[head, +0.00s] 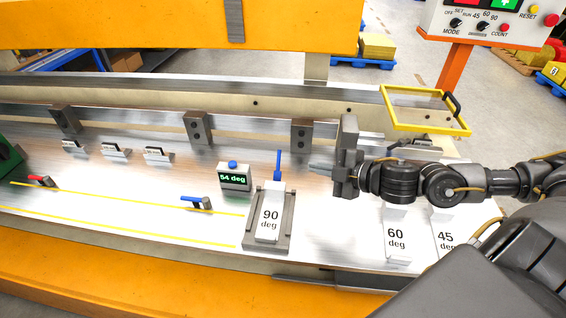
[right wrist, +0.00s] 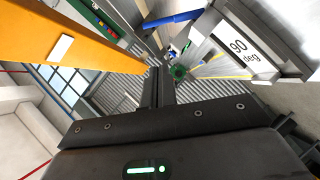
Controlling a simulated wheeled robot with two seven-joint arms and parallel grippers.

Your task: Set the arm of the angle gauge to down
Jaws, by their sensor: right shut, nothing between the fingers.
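The angle gauge (head: 234,178) is a small grey unit with a green display reading 54 deg and a blue cap on top. A blue arm (head: 279,165) stands nearly upright just right of it, behind the 90 deg block (head: 270,215); its lower end is hidden, so I cannot tell how it joins the gauge. In the right wrist view a blue bar (right wrist: 172,20) shows near the top beside the 90 deg block (right wrist: 240,47). My right gripper (head: 314,167) is shut and empty, pointing left, to the right of the blue arm and apart from it. My left gripper is out of view.
The 60 deg block (head: 396,240) and 45 deg block (head: 446,243) lie below my right arm. A yellow-framed guard (head: 427,128) stands behind it. Small red-handled (head: 40,181) and blue-handled (head: 197,203) pieces lie at left. The bed between gauge and rail is mostly clear.

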